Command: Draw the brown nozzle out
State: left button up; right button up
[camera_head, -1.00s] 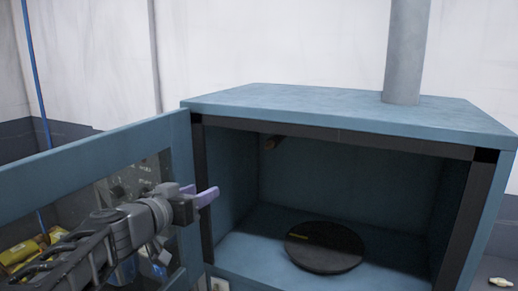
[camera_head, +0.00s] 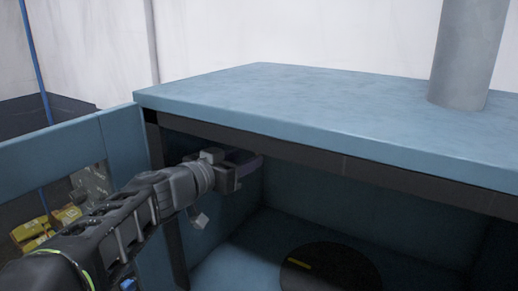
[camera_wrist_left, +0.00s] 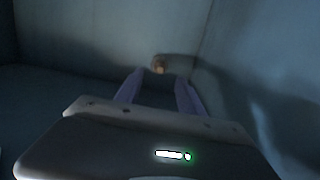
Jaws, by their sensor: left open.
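The brown nozzle (camera_wrist_left: 160,63) shows in the left wrist view on the inner wall of the blue cabinet, straight ahead of my left gripper (camera_wrist_left: 160,82). The gripper's two purple fingers are spread, with a gap between them, and the nozzle appears just beyond the tips, apart from them. In the head view my left gripper (camera_head: 248,163) reaches into the upper left of the cabinet opening, under the top edge. The nozzle is hidden there behind the gripper. My right gripper is not in view.
The blue cabinet (camera_head: 320,105) has a dark frame along its opening. Its windowed door (camera_head: 125,150) stands open at the left beside my arm. A round black plate (camera_head: 335,272) lies on the cabinet floor. A grey pipe (camera_head: 468,55) rises from the top.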

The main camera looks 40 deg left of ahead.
aim_at(257, 153)
pick_arm(q)
jog(key=shift+s+r, duration=0.1)
jog(key=shift+s, duration=0.05)
jog(key=shift+w+a+f+p, duration=0.2)
jog(key=shift+w+p, duration=0.1)
jog(key=shift+w, duration=1)
jog(key=shift+w+a+f+p, duration=0.1)
jog(key=shift+w+f+p, duration=0.2)
jog(key=shift+w, duration=1)
jog(key=shift+w+a+f+p, duration=0.15)
jog(key=shift+w+p, duration=0.2)
jog(key=shift+w, duration=0.95)
grip_shut()
